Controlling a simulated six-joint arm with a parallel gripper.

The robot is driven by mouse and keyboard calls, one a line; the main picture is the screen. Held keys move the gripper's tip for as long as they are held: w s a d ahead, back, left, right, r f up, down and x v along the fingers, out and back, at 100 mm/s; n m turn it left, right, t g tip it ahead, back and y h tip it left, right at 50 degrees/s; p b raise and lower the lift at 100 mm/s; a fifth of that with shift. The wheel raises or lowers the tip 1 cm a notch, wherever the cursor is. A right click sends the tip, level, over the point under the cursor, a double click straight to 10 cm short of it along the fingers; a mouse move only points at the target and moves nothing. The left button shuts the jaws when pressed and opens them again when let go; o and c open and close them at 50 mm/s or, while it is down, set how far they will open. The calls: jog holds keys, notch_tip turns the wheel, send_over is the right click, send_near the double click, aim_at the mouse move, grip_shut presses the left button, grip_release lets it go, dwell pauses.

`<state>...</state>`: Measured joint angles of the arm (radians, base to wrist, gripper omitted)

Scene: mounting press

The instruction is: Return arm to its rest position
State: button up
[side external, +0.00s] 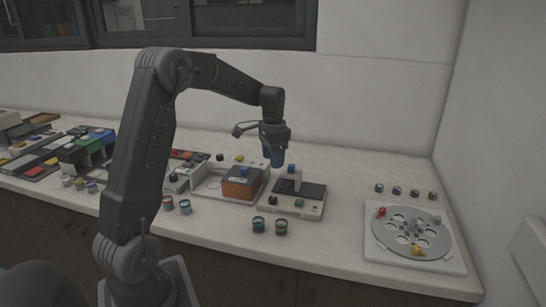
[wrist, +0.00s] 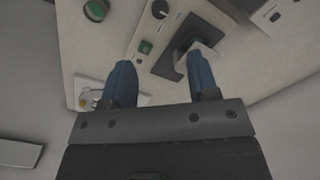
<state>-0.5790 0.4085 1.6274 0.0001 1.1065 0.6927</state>
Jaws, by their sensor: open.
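My gripper (side external: 273,157) hangs pointing down at the end of my raised, bent arm, above the back of the mounting press (side external: 312,205). The press is a beige box with a dark top plate, a black knob and a green button on its front. In the wrist view my gripper (wrist: 162,72) shows two blue fingers spread apart with nothing between them.
An orange-and-grey box (side external: 243,184) stands left of the press. Small jars (side external: 258,225) stand in front. A white base with a grey round disc (side external: 412,233) is at the right. Colored boxes (side external: 85,148) crowd the left. The air above the counter is free.

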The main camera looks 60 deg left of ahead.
jog(key=s+d+r+t, duration=0.2)
jog(key=s+d+r, duration=0.35)
jog(key=d, duration=0.45)
jog(key=s+d+r+t, duration=0.2)
jog(key=s+d+r, duration=0.3)
jog(key=d, duration=0.5)
jog(key=s+d+f, duration=0.1)
jog(key=s+d, duration=0.1)
jog(key=s, duration=0.3)
jog(key=s+d+f+n+t, duration=0.1)
jog(key=s+d, duration=0.2)
jog(key=s, duration=0.1)
jog(key=shift+s+d+f+t, duration=0.25)
jog(key=shift+s+t, duration=0.05)
jog(key=shift+s, duration=0.05)
